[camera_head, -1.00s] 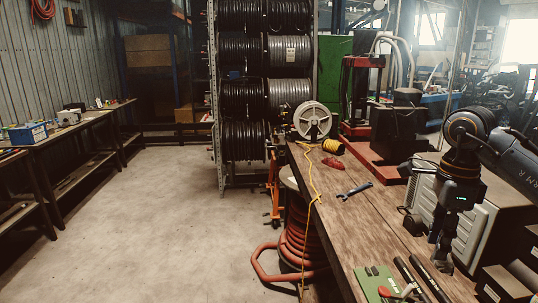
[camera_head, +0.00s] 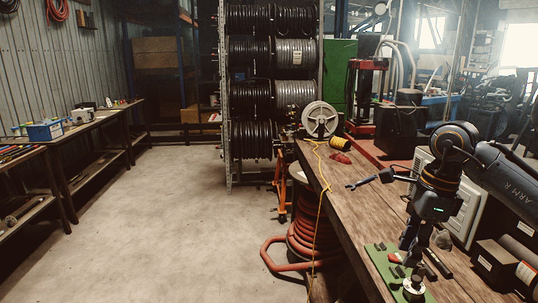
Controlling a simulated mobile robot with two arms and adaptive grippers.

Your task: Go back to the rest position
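My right arm (camera_head: 500,170) comes in from the right. Its black gripper (camera_head: 411,258) points down over the near part of the workbench (camera_head: 350,225), above a green mat (camera_head: 376,257). The fingers are dark and small against the items behind them, so I cannot tell whether they are open or shut. A small silver round piece (camera_head: 413,287) shows just below the fingertips; I cannot tell whether it touches them. My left gripper is not in view.
A wrench (camera_head: 362,183), a red item (camera_head: 341,158) and a yellow coil (camera_head: 328,145) lie on the bench. A white reel (camera_head: 320,118) stands at its far end. A red hose coil (camera_head: 305,240) sits beside it on the floor. The floor (camera_head: 170,220) to the left is clear.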

